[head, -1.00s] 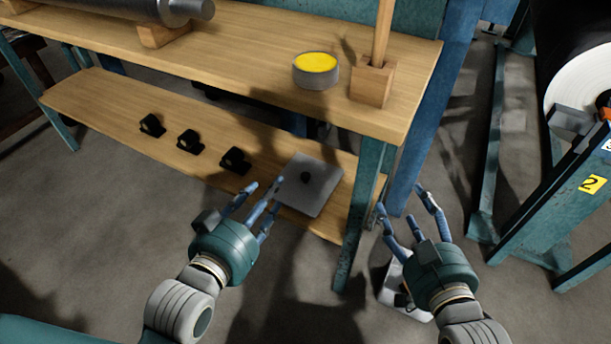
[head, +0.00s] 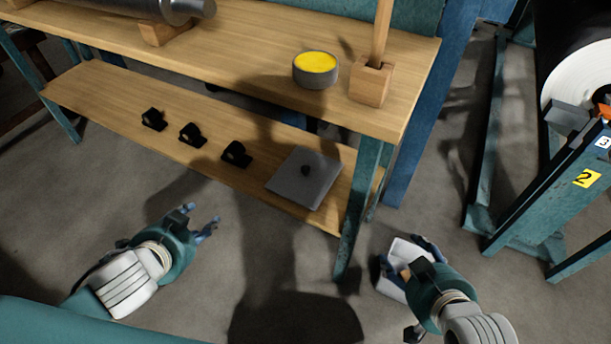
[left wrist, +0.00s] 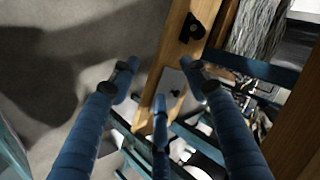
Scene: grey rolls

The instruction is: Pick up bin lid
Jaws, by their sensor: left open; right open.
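The bin lid (head: 293,186) is a flat grey square plate with a black knob on top, lying at the right end of the lower wooden shelf. It also shows in the left wrist view (left wrist: 172,82), beyond my fingers. My left gripper (head: 203,221) is open and empty, over the floor in front of the shelf, left of the lid and apart from it. My right gripper (head: 408,260) is open, low by a small white box-like bin (head: 395,284) to the right of the table leg. The gripper partly hides this bin, and I cannot tell whether they touch.
Several black brackets (head: 190,133) stand in a row on the lower shelf (head: 105,98), left of the lid. The upper tabletop (head: 240,50) overhangs the shelf and holds a yellow-topped round tin (head: 316,80) and a wooden block (head: 371,85). A teal leg (head: 357,205) stands right of the lid.

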